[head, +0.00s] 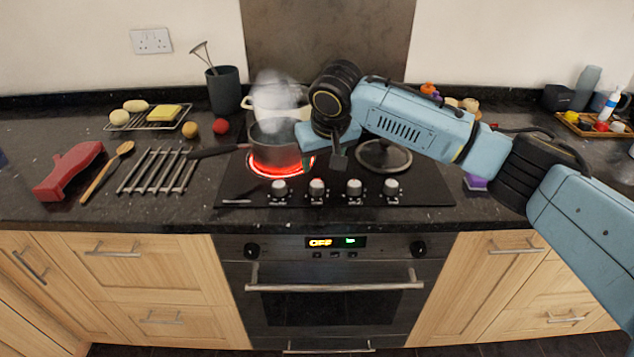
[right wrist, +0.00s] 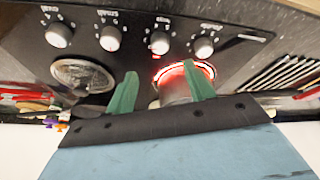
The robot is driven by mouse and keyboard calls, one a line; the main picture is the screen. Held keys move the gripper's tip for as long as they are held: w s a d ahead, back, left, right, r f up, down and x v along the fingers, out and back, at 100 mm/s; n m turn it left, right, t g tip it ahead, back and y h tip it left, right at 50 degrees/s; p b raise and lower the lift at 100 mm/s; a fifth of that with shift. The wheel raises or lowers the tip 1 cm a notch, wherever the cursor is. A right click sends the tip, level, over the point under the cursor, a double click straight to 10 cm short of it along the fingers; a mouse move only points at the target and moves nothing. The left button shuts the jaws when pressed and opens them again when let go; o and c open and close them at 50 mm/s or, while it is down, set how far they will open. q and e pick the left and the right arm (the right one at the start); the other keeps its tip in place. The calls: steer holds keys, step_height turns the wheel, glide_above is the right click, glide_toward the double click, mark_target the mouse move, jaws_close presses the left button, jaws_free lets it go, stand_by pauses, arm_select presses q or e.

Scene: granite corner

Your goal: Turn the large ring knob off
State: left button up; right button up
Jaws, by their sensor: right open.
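The hob's glowing red ring (head: 262,170) lies under a grey pot (head: 275,150) at the front left. Several silver control knobs stand in a row at the front. The second from the left in the head view (head: 317,187) has a red mark beside it; in the right wrist view this knob (right wrist: 159,42) has a small red light next to it. My right gripper (head: 326,162) is over the hob, behind the knobs and beside the pot. Its green fingers (right wrist: 163,85) are apart and empty. My left gripper is out of view.
Steam rises from the pot, whose handle (head: 215,152) points left. A pale pot (head: 262,98) stands behind it. A glass lid (head: 384,155) lies at the right of the hob. A metal rack (head: 158,171), wooden spoon (head: 108,170) and red object (head: 70,170) lie left.

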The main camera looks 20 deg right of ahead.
mark_target(317, 184)
steer(key=b+x, duration=0.1)
steer(key=x, duration=0.9)
steer(key=shift+f, duration=0.2)
steer(key=c, duration=1)
